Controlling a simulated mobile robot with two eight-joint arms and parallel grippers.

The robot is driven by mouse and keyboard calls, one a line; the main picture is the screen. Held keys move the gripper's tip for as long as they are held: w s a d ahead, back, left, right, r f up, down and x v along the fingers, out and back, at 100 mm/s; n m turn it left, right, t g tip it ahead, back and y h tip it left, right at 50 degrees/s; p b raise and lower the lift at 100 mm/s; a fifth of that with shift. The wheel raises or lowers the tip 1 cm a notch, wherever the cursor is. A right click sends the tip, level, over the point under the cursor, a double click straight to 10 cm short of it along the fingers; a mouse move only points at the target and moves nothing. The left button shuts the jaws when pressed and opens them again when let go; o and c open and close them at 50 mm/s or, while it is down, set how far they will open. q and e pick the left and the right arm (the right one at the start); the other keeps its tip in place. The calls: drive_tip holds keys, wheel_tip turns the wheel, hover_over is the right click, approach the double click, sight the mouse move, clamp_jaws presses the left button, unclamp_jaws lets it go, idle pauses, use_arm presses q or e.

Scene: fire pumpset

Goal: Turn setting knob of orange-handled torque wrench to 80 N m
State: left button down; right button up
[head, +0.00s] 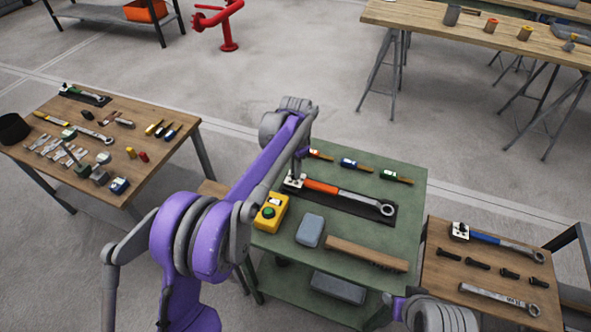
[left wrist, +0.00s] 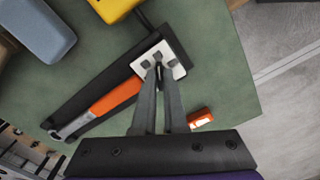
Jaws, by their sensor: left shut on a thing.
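The orange-handled torque wrench (head: 321,186) lies on a dark mat on the green bench, its ring end to the right. It also shows in the left wrist view (left wrist: 115,100). At its handle end is a white square plate with dark marks (left wrist: 172,54); the setting knob there is mostly hidden by my fingers. My left gripper (head: 296,176) reaches down from above onto this end. In the left wrist view, the fingertips (left wrist: 159,72) are close together, shut on the knob. I cannot read a setting. My right gripper is out of view.
A yellow box with a green button (head: 270,212), a grey-blue block (head: 310,230) and a wooden bar (head: 366,253) lie in front. Several small coloured-end tools lie behind. A blue-handled wrench (head: 490,239) lies on the right-hand table. A tool table (head: 120,185) stands left.

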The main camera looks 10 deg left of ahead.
use_arm(q)
drive_tip(key=c, duration=1)
unclamp_jaws()
drive_tip(key=shift+o, duration=0.2)
wheel_tip(320, 180, up, 11)
drive_tip(key=shift+p, duration=0.4)
drive_tip(key=s+a+r+n+t+p, duration=0.1)
drive_tip(key=s+a+r+n, duration=0.1)
drive_tip(key=s, duration=0.6)
drive_tip(key=s+a+r+n+t+p, duration=0.1)
drive_tip(key=s+a+r+n+t, duration=0.1)
drive_tip(key=s, duration=0.6)
drive_tip(key=s+a+f+n+t, duration=0.1)
drive_tip(key=s+f+n, duration=0.1)
drive_tip(key=s, duration=0.6)
drive_tip(key=s+a+f+n+t+p, duration=0.1)
drive_tip(key=s+f+n, duration=0.1)
drive_tip(key=s+f, duration=0.3)
drive_tip(key=s, duration=0.3)
drive_tip(key=shift+s+a+p, duration=0.2)
drive_tip(key=shift+a+p, duration=0.05)
drive_tip(key=shift+p, duration=0.05)
